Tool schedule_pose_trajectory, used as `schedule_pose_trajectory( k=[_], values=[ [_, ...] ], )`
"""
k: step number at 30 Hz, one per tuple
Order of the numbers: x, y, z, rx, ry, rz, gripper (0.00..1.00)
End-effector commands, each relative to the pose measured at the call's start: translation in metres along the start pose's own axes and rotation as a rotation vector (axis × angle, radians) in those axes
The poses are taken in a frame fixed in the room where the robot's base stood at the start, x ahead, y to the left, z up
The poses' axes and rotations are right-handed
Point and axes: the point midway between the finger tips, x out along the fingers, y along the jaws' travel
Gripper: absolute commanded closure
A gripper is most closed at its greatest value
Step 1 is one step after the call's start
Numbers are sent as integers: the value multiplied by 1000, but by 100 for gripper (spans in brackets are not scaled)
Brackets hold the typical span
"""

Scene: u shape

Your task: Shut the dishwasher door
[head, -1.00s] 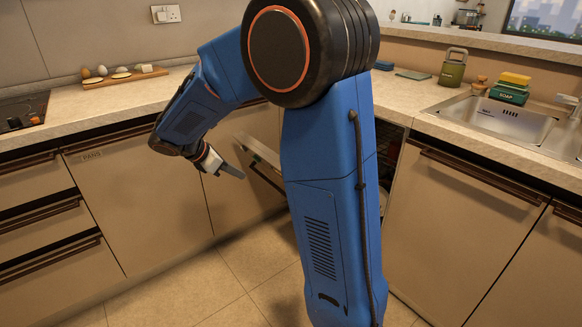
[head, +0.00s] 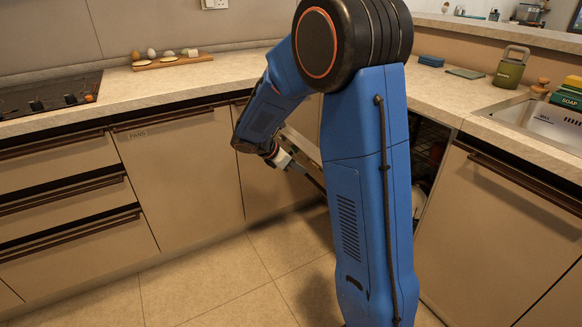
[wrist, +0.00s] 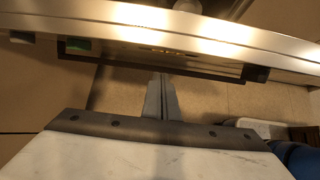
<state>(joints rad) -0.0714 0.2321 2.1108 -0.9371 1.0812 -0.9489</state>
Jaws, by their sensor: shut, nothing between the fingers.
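The dishwasher door (head: 303,145) stands partly open, just left of my upper arm in the head view, and much of it is hidden behind the arm. The dark dishwasher interior (head: 430,145), with racks, shows to the right of the arm. In the wrist view the door's pale metal edge (wrist: 215,35) runs across the top. My gripper (head: 308,177) is shut and empty, low beside the outer side of the door. In the wrist view its fingers (wrist: 162,95) point at the door, their tips close below its dark strip. I cannot tell whether they touch.
Cabinets (head: 180,175) and drawers (head: 65,190) line the left side. A worktop (head: 170,90) with a hob (head: 50,95) runs above. A sink cabinet (head: 490,230) stands to the right of the dishwasher opening. The tiled floor (head: 215,280) in front is clear.

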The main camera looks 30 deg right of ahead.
Motion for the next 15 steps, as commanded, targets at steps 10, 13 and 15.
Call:
schedule_pose_trajectory(
  k=[10, 13, 15],
  values=[
    [6, 0, 28, 2, 1, 1, 100],
    [6, 0, 29, 2, 1, 1, 100],
    [6, 0, 29, 2, 1, 2, 100]
  ],
)
